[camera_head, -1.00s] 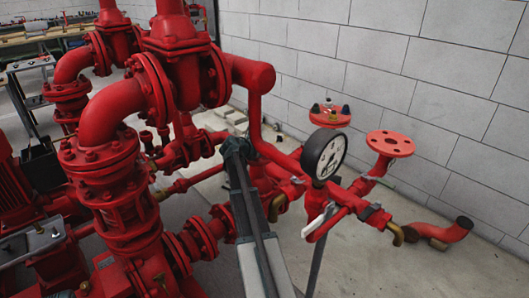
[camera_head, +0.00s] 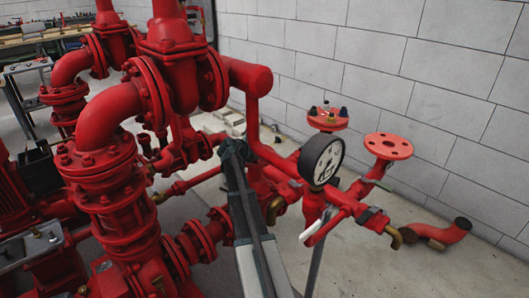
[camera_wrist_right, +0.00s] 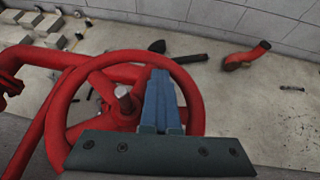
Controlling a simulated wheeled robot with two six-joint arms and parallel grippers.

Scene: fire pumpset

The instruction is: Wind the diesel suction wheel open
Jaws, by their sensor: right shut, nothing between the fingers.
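A red handwheel (camera_wrist_right: 73,143) with spokes and a metal stem at its hub (camera_wrist_right: 124,98) fills the middle of the right wrist view. My right gripper (camera_wrist_right: 160,78) has its blue-grey fingers together and empty. They lie over the wheel's right half, right of the hub and inside the rim's outline. I cannot tell whether the tips pass between the spokes or stay in front. In the head view my right gripper (camera_head: 233,150) is among the red pipes, and I cannot make out the wheel there. My left gripper is not in view.
A round gauge (camera_head: 322,160) and a pipe with small valves stand right of my right arm. A flanged pipe (camera_head: 388,146) rises farther right. Large red pipework (camera_head: 108,170) crowds the left. A block wall (camera_head: 440,85) closes the back; the floor at right is mostly clear.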

